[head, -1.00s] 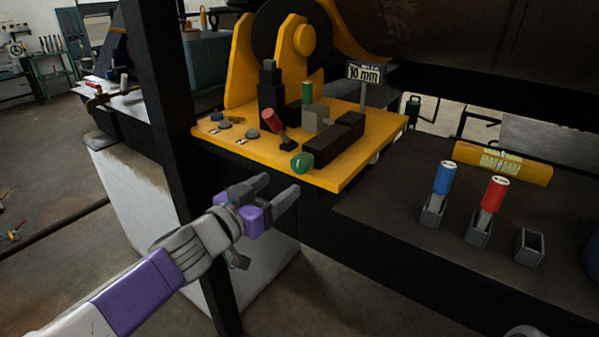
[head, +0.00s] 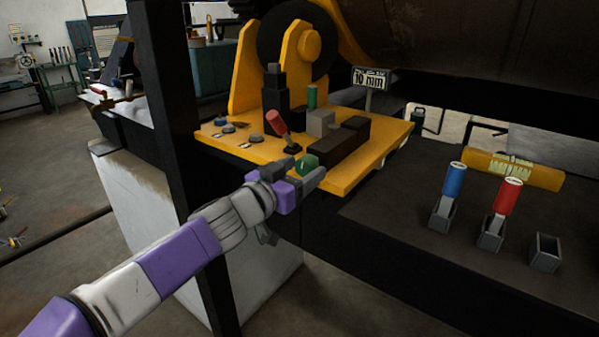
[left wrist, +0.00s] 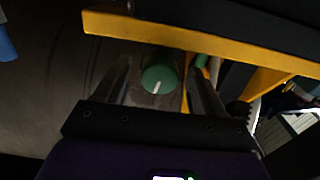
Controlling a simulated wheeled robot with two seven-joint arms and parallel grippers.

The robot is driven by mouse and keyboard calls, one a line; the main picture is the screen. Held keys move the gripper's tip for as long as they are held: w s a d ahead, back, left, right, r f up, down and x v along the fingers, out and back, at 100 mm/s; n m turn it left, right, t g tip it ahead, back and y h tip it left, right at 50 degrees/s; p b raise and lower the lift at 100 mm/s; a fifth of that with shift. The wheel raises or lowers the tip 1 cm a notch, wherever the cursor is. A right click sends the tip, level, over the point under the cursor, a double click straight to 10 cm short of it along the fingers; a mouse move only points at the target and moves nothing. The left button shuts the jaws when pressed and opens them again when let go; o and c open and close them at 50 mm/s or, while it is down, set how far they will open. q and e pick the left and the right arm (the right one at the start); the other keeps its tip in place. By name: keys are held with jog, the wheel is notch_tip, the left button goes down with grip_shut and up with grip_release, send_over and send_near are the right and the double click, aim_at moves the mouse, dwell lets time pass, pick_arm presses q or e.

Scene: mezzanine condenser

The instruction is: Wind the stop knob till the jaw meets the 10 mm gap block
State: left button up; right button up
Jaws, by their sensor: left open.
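The green stop knob (head: 306,163) sits at the front edge of the yellow plate (head: 352,184); its white mark shows in the left wrist view (left wrist: 158,78). My left gripper (head: 304,172) is open at the knob, with a finger on either side of it in the left wrist view (left wrist: 160,85). I cannot tell whether the fingers touch it. Behind the knob are a dark slide block (head: 338,147) and a grey block (head: 320,122), which I cannot surely tell as jaw or gap block. A "10 mm" sign (head: 370,78) stands behind them. My right gripper is not in view.
A red-handled lever (head: 277,122) stands close behind my left gripper. On the dark bench to the right, blue (head: 454,180) and red (head: 508,195) handled pieces stand in holders beside an empty holder (head: 545,252). A black post (head: 178,120) rises left of the plate.

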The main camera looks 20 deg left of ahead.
pick_arm(q)
jog(key=c, duration=1.1)
jog(key=shift+o, duration=0.2)
